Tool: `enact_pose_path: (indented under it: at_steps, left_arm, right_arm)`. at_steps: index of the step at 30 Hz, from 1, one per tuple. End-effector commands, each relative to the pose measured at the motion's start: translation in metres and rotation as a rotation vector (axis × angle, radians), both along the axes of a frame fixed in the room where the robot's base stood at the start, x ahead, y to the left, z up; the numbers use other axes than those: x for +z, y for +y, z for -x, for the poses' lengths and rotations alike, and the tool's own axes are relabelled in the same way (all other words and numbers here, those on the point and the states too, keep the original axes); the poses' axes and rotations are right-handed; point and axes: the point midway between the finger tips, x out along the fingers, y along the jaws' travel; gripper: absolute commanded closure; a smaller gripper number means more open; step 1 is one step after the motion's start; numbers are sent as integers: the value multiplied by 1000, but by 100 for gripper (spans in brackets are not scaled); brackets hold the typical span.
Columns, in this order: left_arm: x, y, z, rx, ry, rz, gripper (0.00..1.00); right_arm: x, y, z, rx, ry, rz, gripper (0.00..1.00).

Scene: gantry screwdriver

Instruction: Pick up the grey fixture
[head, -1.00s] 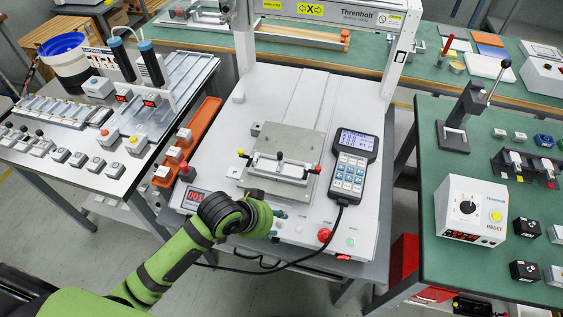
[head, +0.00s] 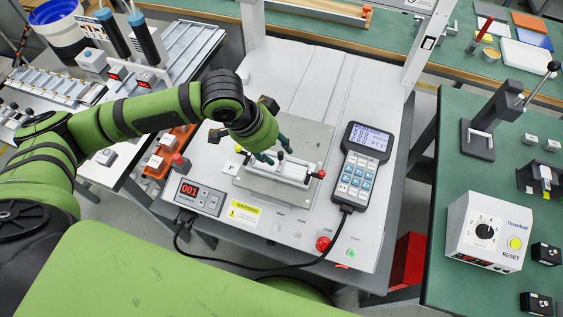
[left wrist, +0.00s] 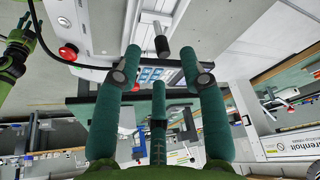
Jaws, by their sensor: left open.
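The grey fixture (head: 292,171) is a low pale bar with dark knobs and a red end. It lies on a flat metal plate (head: 306,137) on the gantry base in the head view. My left gripper (head: 271,156) is over its left part, teal fingers spread and pointing down at it. In the head view I cannot tell whether the fingers touch the fixture. In the left wrist view the left gripper (left wrist: 161,60) has its fingers apart, with a dark knob (left wrist: 161,45) seen between the tips.
A handheld keypad (head: 361,165) stands just right of the plate, its cable running along the front. A red button (head: 323,243) and a counter display (head: 199,195) are at the base's front. A gantry post (head: 428,42) rises at the back right. The base behind the plate is clear.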

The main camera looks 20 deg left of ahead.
Motion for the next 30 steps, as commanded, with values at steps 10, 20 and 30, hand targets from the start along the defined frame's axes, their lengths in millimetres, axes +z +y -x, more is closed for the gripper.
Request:
enact_pose_path:
  at_steps: [10,20,30]
  left_arm:
    - [-40,-10,-13,-1,-2,0,58]
    - [-42,-10,-14,-2,-3,-1,94]
    - [-38,-10,-16,0,-12,3,100]
  right_arm:
    - [3,0,0,0,-1,1,60]
    - [4,0,-8,-1,-14,-1,60]
    - [4,0,-8,-2,-14,-1,60]
